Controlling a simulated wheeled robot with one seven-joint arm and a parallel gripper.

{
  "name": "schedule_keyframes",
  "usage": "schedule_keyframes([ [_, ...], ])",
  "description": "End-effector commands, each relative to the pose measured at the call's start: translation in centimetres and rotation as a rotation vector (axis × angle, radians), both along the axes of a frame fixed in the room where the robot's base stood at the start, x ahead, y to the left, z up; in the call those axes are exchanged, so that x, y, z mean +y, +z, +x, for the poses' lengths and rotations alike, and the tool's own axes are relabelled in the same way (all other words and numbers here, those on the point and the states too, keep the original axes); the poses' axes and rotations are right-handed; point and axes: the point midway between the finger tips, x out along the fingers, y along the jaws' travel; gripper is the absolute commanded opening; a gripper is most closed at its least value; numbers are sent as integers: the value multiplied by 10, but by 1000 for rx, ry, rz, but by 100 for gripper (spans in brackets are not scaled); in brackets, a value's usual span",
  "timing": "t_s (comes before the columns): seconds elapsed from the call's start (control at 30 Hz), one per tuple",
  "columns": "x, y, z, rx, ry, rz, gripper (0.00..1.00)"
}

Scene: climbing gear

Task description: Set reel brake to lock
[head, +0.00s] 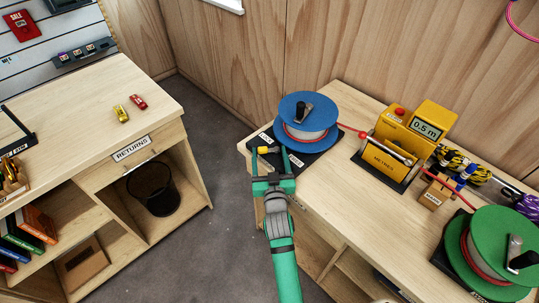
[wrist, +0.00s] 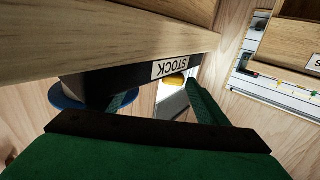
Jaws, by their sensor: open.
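The blue reel (head: 307,108) with white-and-red line and a black crank stands on a black base (head: 322,158) at the near left of the bench. A lever with a yellow end (head: 263,150) sits at the base's left side.
A yellow meter box (head: 390,150) reading 0.5 m stands right of the reel, with red line running to it. A green reel (head: 492,243) is at the near right. A returns counter (head: 95,105) stands left across open floor. The wooden wall is behind the bench.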

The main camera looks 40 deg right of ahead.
Motion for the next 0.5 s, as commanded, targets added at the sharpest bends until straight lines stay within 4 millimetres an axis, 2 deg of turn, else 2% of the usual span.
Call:
schedule_keyframes([
  [0.2, 0, 0, 0, 0, 0, 0, 69],
  [0.33, 0, 0, 0, 0, 0, 0, 38],
  [0.5, 0, 0, 0, -1, -2, 1, 38],
])
